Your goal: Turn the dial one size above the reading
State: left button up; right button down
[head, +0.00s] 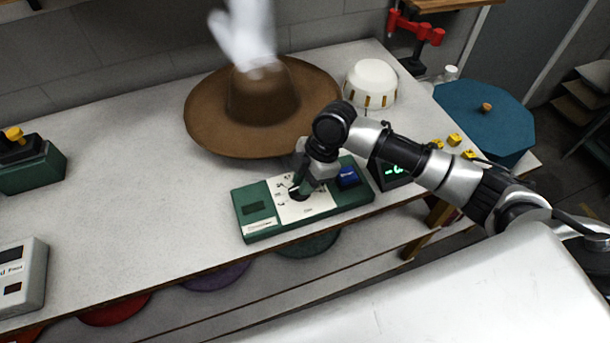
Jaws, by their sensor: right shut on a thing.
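A green control box (255,207) with a white dial plate (312,207) lies near the front edge of the bench. My right gripper (302,185) reaches down over the plate and is shut on the dark dial (296,192), which it largely hides. The size marks around the dial are too small to read. A black display (389,181) with green characters stands just right of the box. My right arm covers part of it, so its full reading cannot be told. My left gripper is not in view.
A brown wide-brimmed hat (215,115) lies behind the box, with a blurred white plume (245,35) above it. A blue button (348,177) is on the box's right. A white dome (371,80), yellow blocks (454,139) and a blue lidded drum (485,125) are farther right. The bench's left middle is clear.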

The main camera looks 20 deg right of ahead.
jog(key=m+t+p, duration=0.1)
jog(key=m+p, duration=0.1)
jog(key=p, duration=0.1)
jog(key=s+m+p, duration=0.1)
jog(key=m+p, duration=0.2)
jog(key=m+t+p, duration=0.1)
jog(key=m+p, duration=0.1)
jog(key=p, duration=0.1)
jog(key=shift+s+a+m+t+h, duration=0.2)
jog(key=shift+m+t+h, duration=0.1)
jog(key=shift+m, duration=0.1)
jog(key=m+p, duration=0.2)
jog(key=shift+f+t+p, duration=0.1)
jog(key=shift+t+p, duration=0.3)
jog(key=shift+s+f+m+h+p, duration=0.1)
jog(key=shift+f+m+h+p, duration=0.05)
jog(key=shift+m+h+p, duration=0.2)
jog(key=c, duration=1)
grip_release()
jog(key=shift+c, duration=0.2)
jog(key=shift+w, duration=0.3)
jog(key=b+v, duration=0.1)
jog(key=v, duration=1)
jog(key=shift+b, duration=0.35)
